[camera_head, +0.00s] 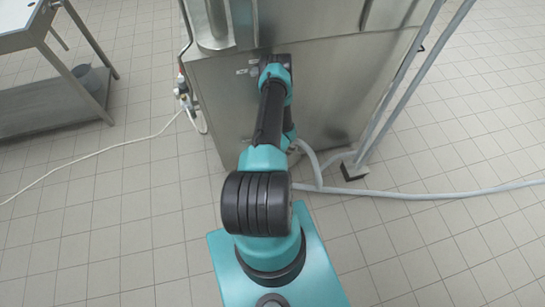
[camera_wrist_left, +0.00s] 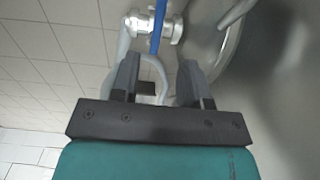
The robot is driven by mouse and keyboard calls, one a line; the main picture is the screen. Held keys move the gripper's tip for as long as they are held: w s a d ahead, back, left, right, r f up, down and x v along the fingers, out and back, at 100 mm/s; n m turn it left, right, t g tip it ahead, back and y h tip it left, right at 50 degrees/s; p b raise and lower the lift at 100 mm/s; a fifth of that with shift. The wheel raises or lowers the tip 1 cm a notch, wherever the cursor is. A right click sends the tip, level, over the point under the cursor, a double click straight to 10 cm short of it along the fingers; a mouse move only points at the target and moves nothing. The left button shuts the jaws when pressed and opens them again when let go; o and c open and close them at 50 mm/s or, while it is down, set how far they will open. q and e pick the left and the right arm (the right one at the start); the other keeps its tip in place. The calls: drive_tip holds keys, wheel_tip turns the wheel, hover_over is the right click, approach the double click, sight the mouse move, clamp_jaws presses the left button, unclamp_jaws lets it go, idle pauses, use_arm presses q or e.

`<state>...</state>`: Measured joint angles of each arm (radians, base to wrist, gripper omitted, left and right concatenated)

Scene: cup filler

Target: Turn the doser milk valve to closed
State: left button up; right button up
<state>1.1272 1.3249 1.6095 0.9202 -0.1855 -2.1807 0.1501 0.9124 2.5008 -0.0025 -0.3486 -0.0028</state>
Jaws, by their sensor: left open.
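In the left wrist view a metal valve (camera_wrist_left: 146,27) with a blue lever (camera_wrist_left: 157,32) sits at the top centre. The lever runs up and down in the picture, across the valve body. My left gripper (camera_wrist_left: 158,62) is open, its two fingers apart with the lower end of the lever appearing between their tips. I cannot tell whether either finger touches it. In the head view my left arm reaches forward to the steel machine (camera_head: 330,95); the arm hides its own fingers and the valve. My right gripper is not in view.
A pale hose (camera_wrist_left: 125,48) curves near the valve, and a grey hose (camera_head: 430,194) runs right over the floor. A fitting (camera_head: 181,90) with a white cable is on the machine's left side. A steel table (camera_head: 55,105) stands at left. Much of the tiled floor is clear.

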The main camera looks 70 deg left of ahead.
use_arm(q)
wheel_tip(320, 180, up, 7)
idle(0.3)
idle(0.5)
drive_tip(key=w+d+r+n+t+h, duration=0.1)
drive_tip(key=w+d+r, duration=0.5)
drive_tip(key=w+d, duration=0.15)
drive_tip(key=w+d+r+h, duration=0.1)
drive_tip(key=w+d+r, duration=0.45)
drive_tip(key=d, duration=0.35)
drive_tip(key=w+d+r+n+h, duration=0.1)
drive_tip(key=d+r, duration=0.5)
drive_tip(key=d, duration=0.3)
drive_tip(key=w+d+r+n, duration=0.1)
drive_tip(key=d+r, duration=0.5)
drive_tip(key=d, duration=0.3)
drive_tip(key=shift+d+h, duration=0.3)
drive_tip(key=shift+h, duration=0.1)
